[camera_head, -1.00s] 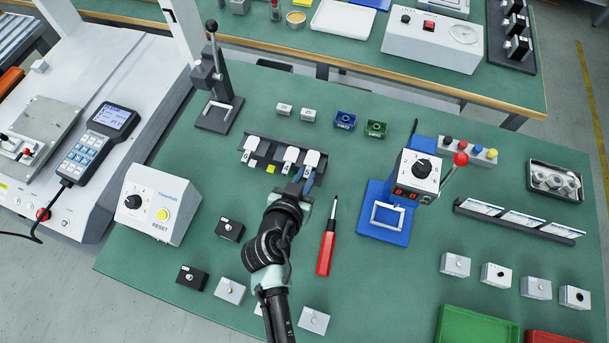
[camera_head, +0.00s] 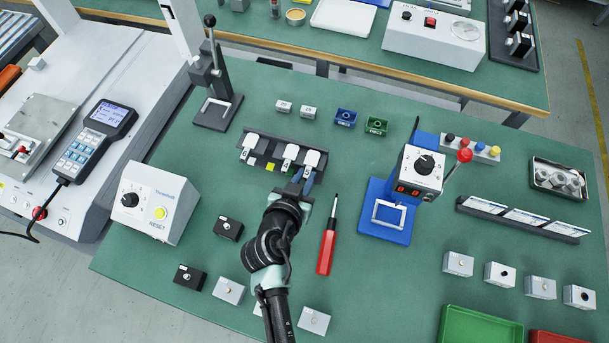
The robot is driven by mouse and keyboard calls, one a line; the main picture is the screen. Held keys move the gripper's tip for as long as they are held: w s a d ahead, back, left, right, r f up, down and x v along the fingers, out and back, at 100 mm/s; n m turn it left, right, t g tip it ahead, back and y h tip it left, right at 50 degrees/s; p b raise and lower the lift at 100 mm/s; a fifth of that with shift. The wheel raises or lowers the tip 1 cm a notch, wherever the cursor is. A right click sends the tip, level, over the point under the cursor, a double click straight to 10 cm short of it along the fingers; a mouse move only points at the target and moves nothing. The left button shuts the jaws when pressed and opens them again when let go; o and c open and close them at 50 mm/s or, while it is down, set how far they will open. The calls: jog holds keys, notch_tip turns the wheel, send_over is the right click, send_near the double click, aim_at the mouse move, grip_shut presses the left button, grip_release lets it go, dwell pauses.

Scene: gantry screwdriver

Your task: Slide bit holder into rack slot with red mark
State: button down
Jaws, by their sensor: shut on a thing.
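The dark rack (camera_head: 269,149) stands on the green bench, left of centre. White bit holders sit along it: one at the left end (camera_head: 251,140), one right of the middle (camera_head: 290,151), and one at the right end (camera_head: 311,158). A yellow mark (camera_head: 270,167) shows on the rack's front; I cannot make out a red mark. My gripper (camera_head: 305,177) is at the front of the rack's right end, shut on the right-end bit holder. My gripper and wrist hide part of that holder and the rack front there, so I cannot tell how deep it sits.
A red screwdriver (camera_head: 327,245) lies close to the right of my arm. A blue press stand (camera_head: 386,229) is further right. A dark lever press (camera_head: 218,105) stands behind left. Small black and grey blocks (camera_head: 228,229) lie near my forearm. Bench between rack and blue stand is mostly clear.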

jog(key=c, duration=0.8)
grip_release()
jog(key=shift+o, duration=0.2)
jog(key=shift+s, duration=0.1)
jog(key=v, duration=1.2)
jog(key=shift+s+a+r, duration=0.2)
jog(key=shift+s+r, duration=0.05)
jog(key=shift+r, duration=0.05)
jog(key=w+r+t+y+p, duration=0.1)
jog(key=w+r+t, duration=0.45)
jog(key=r, duration=1.05)
jog(key=w+r+t+y+p, duration=0.15)
jog(key=w+r, duration=0.65)
jog(key=r, duration=0.8)
jog(key=s+d+r+n+t, duration=0.1)
jog(key=s+r+t, duration=0.2)
jog(key=r, duration=0.8)
jog(key=s+d+r+n+t+p, duration=0.1)
jog(key=s+r+t, duration=0.2)
jog(key=r, duration=0.8)
jog(key=s+d+r+n+t+y, duration=0.1)
jog(key=s+r+t, duration=0.2)
jog(key=r, duration=0.8)
jog(key=shift+s+d+n+p, duration=0.25)
jog(key=shift+s+n+p, duration=0.1)
jog(key=shift+s, duration=0.3)
